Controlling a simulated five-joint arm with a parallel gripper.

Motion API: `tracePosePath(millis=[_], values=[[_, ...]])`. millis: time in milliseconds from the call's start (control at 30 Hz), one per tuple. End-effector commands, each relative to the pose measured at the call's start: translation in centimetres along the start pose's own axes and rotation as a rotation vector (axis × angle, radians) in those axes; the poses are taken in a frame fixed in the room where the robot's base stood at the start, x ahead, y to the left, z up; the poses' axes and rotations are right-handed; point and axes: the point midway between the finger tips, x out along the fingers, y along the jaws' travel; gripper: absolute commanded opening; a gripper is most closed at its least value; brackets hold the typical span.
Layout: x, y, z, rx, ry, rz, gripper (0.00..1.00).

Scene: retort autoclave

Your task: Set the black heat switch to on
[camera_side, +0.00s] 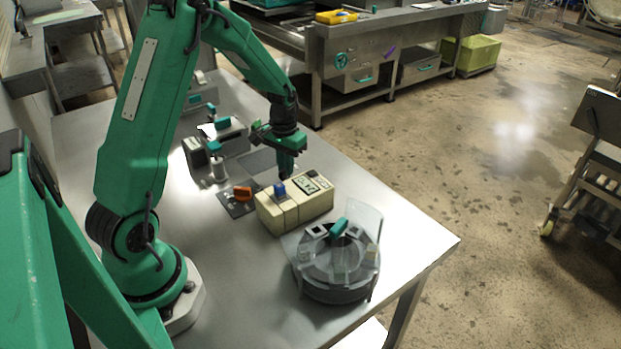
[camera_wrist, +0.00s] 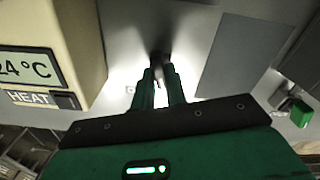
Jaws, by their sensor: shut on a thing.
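The cream control box (camera_side: 295,202) stands on the steel table. In the wrist view the box (camera_wrist: 85,35) fills the upper left, with a 24 °C display (camera_wrist: 28,68) and a HEAT label (camera_wrist: 30,98). The black heat switch (camera_wrist: 66,101) is beside that label; its on or off position cannot be told. My gripper (camera_side: 286,177) points down just behind the box in the side view. In the wrist view my gripper (camera_wrist: 160,65) is apart from the switch, its fingers close together on a small dark thing (camera_wrist: 159,57), whose kind is unclear.
A blue block (camera_side: 280,188) is on the box. An orange handle (camera_side: 242,193) on a dark plate is left of it. A round vessel (camera_side: 335,268) with a teal handle and clear shield stands in front. A flat grey pad (camera_wrist: 242,55) lies beside my gripper.

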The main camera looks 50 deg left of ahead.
Motion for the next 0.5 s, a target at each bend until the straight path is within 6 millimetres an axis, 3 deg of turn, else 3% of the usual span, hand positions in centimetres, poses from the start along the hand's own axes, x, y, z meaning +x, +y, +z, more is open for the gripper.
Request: tracePosePath(millis=[500], values=[[-0.10, -0.02, -0.01, -0.170, 0.000, 0.000, 0.00]])
